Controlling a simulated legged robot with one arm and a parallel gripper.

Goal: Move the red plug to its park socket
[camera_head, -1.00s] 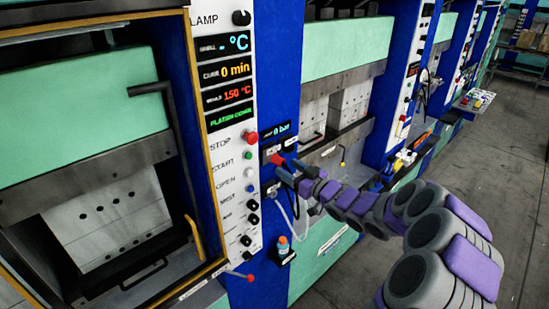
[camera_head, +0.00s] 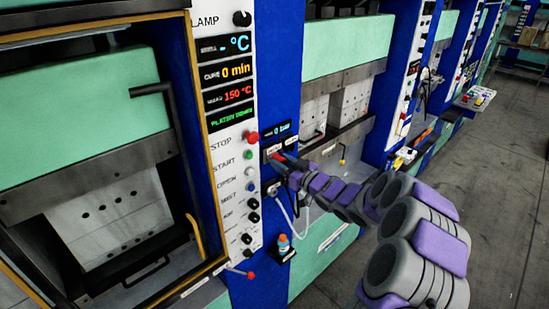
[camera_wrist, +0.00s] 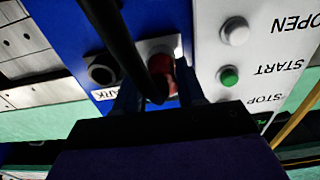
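The red plug (camera_wrist: 161,72) sits in a socket with a pale plate on the blue press panel, with a thick black cable (camera_wrist: 122,45) crossing in front of it. In the head view, the plug (camera_head: 278,157) shows at my gripper's tip. The park socket (camera_wrist: 102,73) is a dark, empty round hole left of the plug in the upside-down wrist view, with a partly hidden PARK label (camera_wrist: 106,94). My gripper (camera_wrist: 160,92) is at the plug, one finger on each side of it. The fingers look apart from the plug; the cable hides part of the gap.
The white control strip (camera_head: 232,165) with buttons and knobs stands left of the plug. A pale hose (camera_head: 287,210) hangs below my gripper. A small bottle (camera_head: 283,245) stands on a bracket underneath. The floor at right is clear.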

